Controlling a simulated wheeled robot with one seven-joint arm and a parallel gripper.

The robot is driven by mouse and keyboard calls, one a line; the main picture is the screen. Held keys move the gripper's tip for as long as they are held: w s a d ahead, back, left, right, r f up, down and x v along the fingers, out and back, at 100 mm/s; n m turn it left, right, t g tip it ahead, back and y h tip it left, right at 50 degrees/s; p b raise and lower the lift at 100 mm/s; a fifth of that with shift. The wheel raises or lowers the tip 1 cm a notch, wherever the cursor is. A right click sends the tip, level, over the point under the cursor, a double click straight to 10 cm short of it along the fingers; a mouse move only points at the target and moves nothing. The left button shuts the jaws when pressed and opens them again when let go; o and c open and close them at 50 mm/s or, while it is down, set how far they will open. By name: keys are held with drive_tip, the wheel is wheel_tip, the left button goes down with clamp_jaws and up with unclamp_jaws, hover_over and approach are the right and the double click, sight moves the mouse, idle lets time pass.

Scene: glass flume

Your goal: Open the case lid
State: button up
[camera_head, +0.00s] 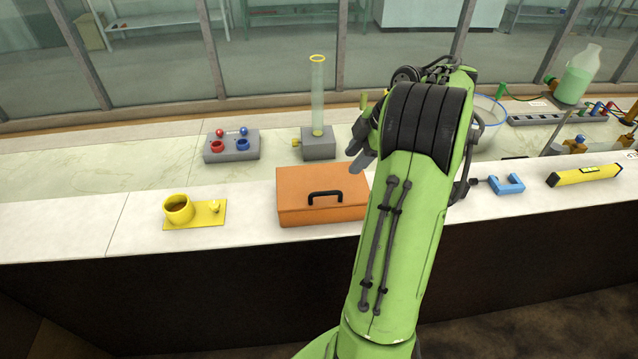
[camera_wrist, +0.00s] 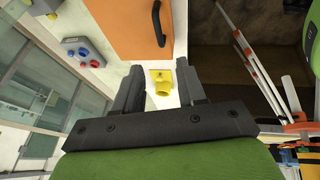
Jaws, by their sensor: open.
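The orange case (camera_head: 298,190) sits on the white counter, left of my arm in the head view. Its lid looks shut, and a black handle (camera_head: 325,196) shows near its front edge. My arm hides the case's right end. My gripper (camera_head: 362,148) is above the back right part of the case, apart from the handle. In the wrist view, the case (camera_wrist: 118,22) and its handle (camera_wrist: 159,24) are at the top, beyond the fingertips. My gripper (camera_wrist: 161,70) is open with nothing between its fingers.
A yellow cup on a plate (camera_head: 208,216) stands left of the case. Behind are a grey block with red and blue parts (camera_head: 232,152) and a glass cylinder (camera_head: 318,100) on a grey base. A blue bracket (camera_head: 507,186) and a yellow level (camera_head: 584,176) lie right of my arm.

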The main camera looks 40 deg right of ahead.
sight(326, 192)
drive_tip(key=b+x, duration=0.1)
drive_tip(key=x, duration=1.3)
drive_tip(key=shift+d, duration=0.1)
drive_tip(key=shift+c, duration=0.3)
clamp_jaws()
